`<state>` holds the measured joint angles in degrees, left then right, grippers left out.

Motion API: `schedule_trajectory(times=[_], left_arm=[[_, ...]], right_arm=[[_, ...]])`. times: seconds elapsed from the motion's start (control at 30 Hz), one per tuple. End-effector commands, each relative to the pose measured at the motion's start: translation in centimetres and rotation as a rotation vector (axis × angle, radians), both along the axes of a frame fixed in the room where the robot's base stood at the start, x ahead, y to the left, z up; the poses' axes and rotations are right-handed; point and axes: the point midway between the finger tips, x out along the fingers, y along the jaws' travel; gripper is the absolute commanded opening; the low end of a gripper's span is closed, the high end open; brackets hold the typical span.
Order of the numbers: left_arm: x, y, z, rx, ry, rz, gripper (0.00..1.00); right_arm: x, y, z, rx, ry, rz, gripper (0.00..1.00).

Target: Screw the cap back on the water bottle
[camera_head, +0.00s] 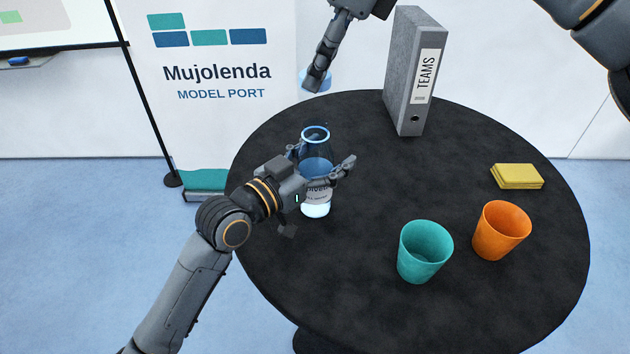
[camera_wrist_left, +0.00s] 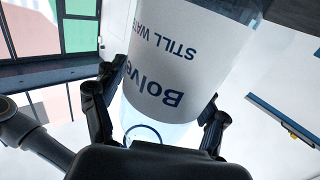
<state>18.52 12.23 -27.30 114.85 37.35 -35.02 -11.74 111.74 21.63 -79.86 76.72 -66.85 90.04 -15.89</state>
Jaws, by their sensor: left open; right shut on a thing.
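The clear water bottle (camera_head: 316,208) stands upright on the round black table, its open blue-rimmed mouth at the top. Its white label (camera_wrist_left: 195,50) fills the middle of the left wrist view. My left gripper (camera_head: 323,164) is open, with its fingers on either side of the bottle. In the left wrist view its fingers flank the bottle's lower part in the picture. My right gripper (camera_head: 317,78) is above the far side of the table, higher than the bottle and apart from it. It is shut on the pale blue cap (camera_head: 306,79), partly hidden by the fingers.
On the black table (camera_head: 350,290), a grey binder (camera_head: 398,80) stands at the back. A teal cup (camera_head: 425,252), an orange cup (camera_head: 501,230) and yellow notes (camera_head: 516,177) are at the right. The table's front is clear. A banner (camera_head: 215,110) stands behind, left.

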Motion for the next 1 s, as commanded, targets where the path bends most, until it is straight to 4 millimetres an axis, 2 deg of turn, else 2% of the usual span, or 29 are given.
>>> schedule_trajectory(times=[0.4, 0.47, 0.77, 1.0], left_arm=[[0.5, -0.59, -0.01, 0.0, 0.0, -0.001, 0.73], [0.51, -0.58, -0.01, 0.0, 0.0, -0.001, 0.63], [0.5, -0.57, -0.03, 0.001, 0.001, -0.001, 0.02], [0.5, -0.57, -0.07, 0.001, 0.001, -0.001, 0.0]], right_arm=[[0.02, -0.01, 0.0, 0.0, 0.0, 0.0, 0.32], [0.02, -0.01, 0.0, 0.0, 0.0, 0.0, 0.32], [0.02, -0.02, -0.02, 0.0, 0.0, 0.0, 0.32], [0.01, -0.02, -0.02, 0.0, 0.0, 0.0, 0.32]])
